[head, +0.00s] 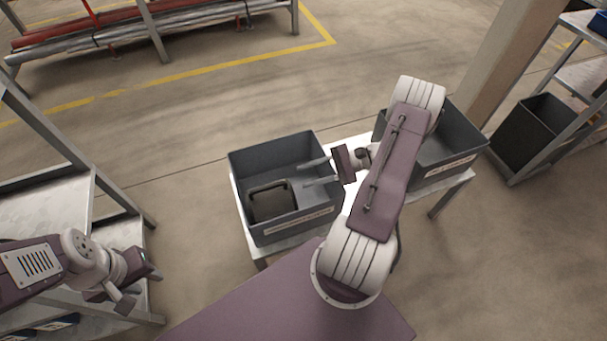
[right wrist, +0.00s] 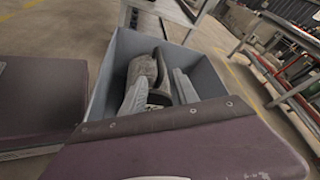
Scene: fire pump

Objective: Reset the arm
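My right gripper (head: 305,173) reaches left over the left grey bin (head: 290,226). Its two fingers are apart, with nothing between them in the head view. In the right wrist view the fingers (right wrist: 158,92) also stand apart over the bin (right wrist: 104,80). A dark, squarish object (head: 272,201) lies in that bin, below and left of the fingertips; a dark grey part (right wrist: 147,68) shows in the right wrist view. My left gripper (head: 133,283) is at the lower left, beside a shelf, with its fingers apart and nothing seen in it.
A second grey bin (head: 452,148) stands to the right on the white table (head: 440,187), partly hidden by my right arm. A metal shelf (head: 40,195) is close on the left. A rack with a dark bin (head: 530,130) stands at the right. Open floor lies behind the table.

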